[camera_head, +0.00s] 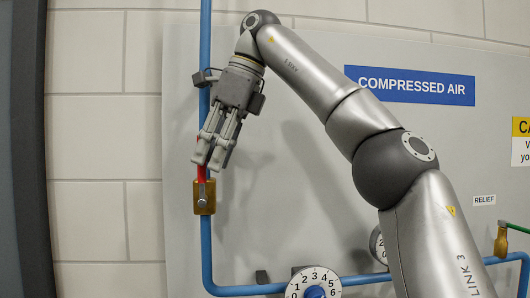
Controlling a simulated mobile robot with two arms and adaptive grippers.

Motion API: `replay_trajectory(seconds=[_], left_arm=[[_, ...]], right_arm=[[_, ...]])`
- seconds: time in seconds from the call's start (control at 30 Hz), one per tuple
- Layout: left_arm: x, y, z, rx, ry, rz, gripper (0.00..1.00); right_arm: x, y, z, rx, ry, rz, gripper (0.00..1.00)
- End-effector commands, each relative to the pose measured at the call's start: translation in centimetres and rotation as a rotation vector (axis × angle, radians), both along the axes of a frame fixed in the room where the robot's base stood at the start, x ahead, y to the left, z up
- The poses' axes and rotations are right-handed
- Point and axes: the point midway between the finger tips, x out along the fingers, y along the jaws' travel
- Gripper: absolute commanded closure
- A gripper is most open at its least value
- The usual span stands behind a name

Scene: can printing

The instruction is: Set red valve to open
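The red valve has a red lever (201,174) on a brass body (204,197), set in the vertical blue pipe at the left of the panel. The lever points up from its pivot, about in line with the pipe. My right gripper (209,162) hangs over the upper part of the lever with its fingers pointing down. The fingers hide most of the lever, so I cannot tell whether they touch or grip it. A narrow gap shows between the fingers. My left gripper is not in view.
The blue pipe (206,245) bends right along the bottom, past a numbered dial (314,284) and a second, partly hidden dial. A green-handled brass valve (501,241) is at right, below the RELIEF label (484,200). The COMPRESSED AIR sign (410,85) is above.

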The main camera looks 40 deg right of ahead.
Motion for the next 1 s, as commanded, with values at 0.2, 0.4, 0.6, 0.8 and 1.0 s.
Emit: replay_trajectory(seconds=[0.2, 0.4, 0.6, 0.8, 1.0], left_arm=[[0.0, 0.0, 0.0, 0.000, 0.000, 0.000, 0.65], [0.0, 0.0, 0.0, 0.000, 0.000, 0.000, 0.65], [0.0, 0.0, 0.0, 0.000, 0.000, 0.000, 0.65], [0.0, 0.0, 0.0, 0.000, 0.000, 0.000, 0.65], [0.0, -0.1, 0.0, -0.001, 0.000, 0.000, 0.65]], right_arm=[[-3.7, -3.6, 0.1, 0.001, -0.002, -0.003, 0.65], [-5.7, -5.6, 0.1, -0.001, -0.001, -0.002, 0.65], [-6.6, -6.5, 0.0, 0.000, 0.001, -0.001, 0.65], [-6.7, -6.6, 0.0, 0.000, 0.001, 0.000, 0.65], [-6.7, -6.6, 0.0, 0.000, 0.001, 0.000, 0.65]])
